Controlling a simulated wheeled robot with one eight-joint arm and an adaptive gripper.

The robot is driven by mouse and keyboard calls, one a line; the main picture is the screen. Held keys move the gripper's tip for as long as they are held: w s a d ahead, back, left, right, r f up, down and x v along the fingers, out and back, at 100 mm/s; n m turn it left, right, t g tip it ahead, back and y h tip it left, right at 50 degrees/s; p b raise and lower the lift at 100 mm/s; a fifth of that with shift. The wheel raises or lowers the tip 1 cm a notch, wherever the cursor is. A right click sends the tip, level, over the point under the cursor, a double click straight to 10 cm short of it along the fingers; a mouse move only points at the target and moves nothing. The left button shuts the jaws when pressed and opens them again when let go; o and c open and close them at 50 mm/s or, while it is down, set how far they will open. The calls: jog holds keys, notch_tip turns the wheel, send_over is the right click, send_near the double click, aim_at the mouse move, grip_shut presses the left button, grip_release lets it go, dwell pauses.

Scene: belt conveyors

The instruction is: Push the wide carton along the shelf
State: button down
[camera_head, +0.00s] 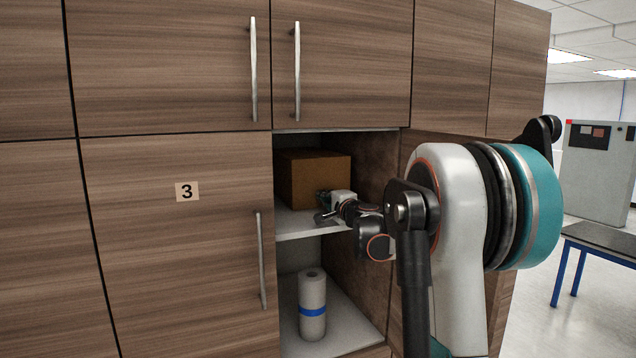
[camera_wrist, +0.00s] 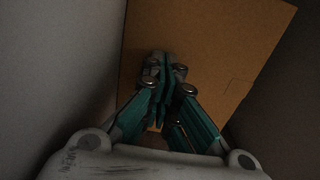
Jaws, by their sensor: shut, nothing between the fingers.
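The wide carton (camera_head: 308,178) is a brown box standing upright on the upper shelf (camera_head: 292,222) inside the open cabinet bay. In the head view my gripper (camera_head: 322,205) is at the carton's lower right front, with my arm reaching in from the right. In the wrist view the carton's face (camera_wrist: 225,45) fills the upper middle, and my gripper (camera_wrist: 160,85) is shut and empty, its fingertips right in front of that face. I cannot tell whether they touch it.
A closed door marked 3 (camera_head: 170,230) covers the left of the bay. The bay's right wall (camera_head: 375,170) is close to my arm. A white roll with a blue band (camera_head: 312,305) stands on the lower shelf. A blue-legged table (camera_head: 600,245) is at far right.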

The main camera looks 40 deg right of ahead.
aim_at(321, 206)
jog(key=shift+x, duration=1.85)
jog(key=shift+b+v, duration=0.5)
jog(key=shift+v, duration=5.55)
jog(key=shift+w, duration=0.1)
